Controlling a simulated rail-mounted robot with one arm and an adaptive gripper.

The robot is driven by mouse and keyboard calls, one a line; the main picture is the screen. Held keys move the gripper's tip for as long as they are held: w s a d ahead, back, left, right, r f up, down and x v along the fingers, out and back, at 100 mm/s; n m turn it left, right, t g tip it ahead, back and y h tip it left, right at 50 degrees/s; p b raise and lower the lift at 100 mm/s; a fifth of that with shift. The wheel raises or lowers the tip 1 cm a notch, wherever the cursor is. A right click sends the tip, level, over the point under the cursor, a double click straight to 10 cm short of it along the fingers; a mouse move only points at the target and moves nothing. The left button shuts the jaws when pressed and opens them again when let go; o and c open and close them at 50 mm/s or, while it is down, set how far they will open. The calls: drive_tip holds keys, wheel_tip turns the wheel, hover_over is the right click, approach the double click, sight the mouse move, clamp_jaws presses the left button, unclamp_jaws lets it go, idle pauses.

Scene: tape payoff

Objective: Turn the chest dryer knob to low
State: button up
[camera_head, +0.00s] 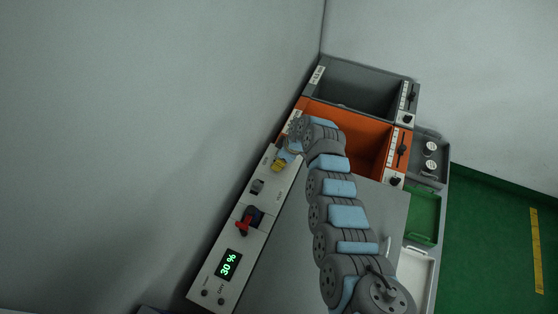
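A white control panel (254,238) runs along the wall side of the grey unit, with a green "30 %" display, a red-handled switch (245,222) and a small dark control (257,186). An orange open chest (372,147) and a grey open chest (350,82) lie beyond it. Each has a side strip with a slider and a dark knob: orange chest's knob (395,181), grey chest's knob (407,118). I cannot tell which knob is the dryer's, and settings are too small to read. My gripper (288,150) is over the panel's far end, partly hidden by my arm; its fingers are unclear.
My arm crosses the grey top and covers part of the orange chest. A yellow item (279,164) sits by the panel's far end. Green (423,215) and white (417,268) trays and a grey box with two round pieces (430,157) stand at right. Walls border the unit.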

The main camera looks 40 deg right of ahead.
clamp_jaws()
drive_tip(key=shift+a+m+p, duration=0.15)
drive_tip(key=shift+m+p, duration=0.15)
drive_tip(key=shift+p, duration=0.25)
drive_tip(key=shift+a+r+m+h+p, duration=0.1)
drive_tip(key=shift+m+h+p, duration=0.2)
drive_tip(key=shift+m+p, duration=0.6)
drive_tip(key=m+h+p, duration=0.1)
drive_tip(key=m+p, duration=0.1)
drive_tip(key=shift+p, duration=0.4)
drive_tip(key=m+h+p, duration=0.1)
drive_tip(key=m+p, duration=0.2)
drive_tip(key=m, duration=0.1)
drive_tip(key=shift+h, duration=0.3)
drive_tip(key=shift+m+h+p, duration=0.6)
drive_tip(key=shift+m+p, duration=0.05)
drive_tip(key=shift+m, duration=0.95)
drive_tip(key=shift+f+g, duration=0.2)
drive_tip(key=shift+g, duration=0.1)
